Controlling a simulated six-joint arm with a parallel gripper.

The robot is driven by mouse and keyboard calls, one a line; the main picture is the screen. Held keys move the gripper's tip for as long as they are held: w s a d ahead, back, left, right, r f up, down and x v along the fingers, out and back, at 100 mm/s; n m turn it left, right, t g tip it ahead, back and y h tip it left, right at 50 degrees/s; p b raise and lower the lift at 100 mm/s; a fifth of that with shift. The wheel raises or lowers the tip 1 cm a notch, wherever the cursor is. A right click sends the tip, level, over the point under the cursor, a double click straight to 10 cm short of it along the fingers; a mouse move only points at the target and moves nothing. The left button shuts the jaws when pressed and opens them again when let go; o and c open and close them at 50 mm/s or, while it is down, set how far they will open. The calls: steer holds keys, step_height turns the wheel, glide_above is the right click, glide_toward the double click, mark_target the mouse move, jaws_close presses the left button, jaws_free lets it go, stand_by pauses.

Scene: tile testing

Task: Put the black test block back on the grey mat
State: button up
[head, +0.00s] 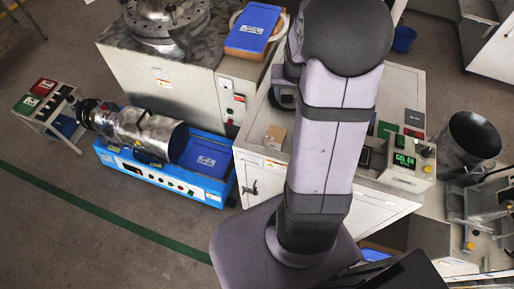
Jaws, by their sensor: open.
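My arm rises across the middle of the head view and covers much of the white cabinet top. Part of my wrist shows left of the upper arm, but my gripper's fingers are hidden, so I cannot see what is between them. A small dark shape (365,157) sits on the cabinet top between my arm and the display box. It may be the black test block, but it is too small to be sure. A dark grey square (414,118) lies at the right of the cabinet top, beside a green one (386,129). It may be the grey mat.
A display box (405,168) with green digits stands at the cabinet's front right. A small tan block (275,137) is left of my arm. A blue machine (160,180) with a metal drum stands at the left. A metal cylinder (472,137) is at the right.

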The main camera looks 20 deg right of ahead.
steer(key=s+a+n+g+y, duration=0.1)
steer(key=s+a+n, duration=0.2)
steer(key=s+a, duration=0.4)
steer(key=s+a+r+n+g+y, duration=0.1)
steer(key=s+a+n+g, duration=0.1)
steer(key=s+a, duration=0.5)
steer(key=a+n, duration=0.1)
steer(key=a, duration=0.5)
steer(key=shift+s+a+y, duration=0.3)
steer(key=shift+s, duration=0.1)
steer(key=shift+s+a, duration=0.1)
steer(key=shift+s, duration=0.15)
steer(key=shift+c, duration=1.1)
steer(key=shift+w, duration=0.15)
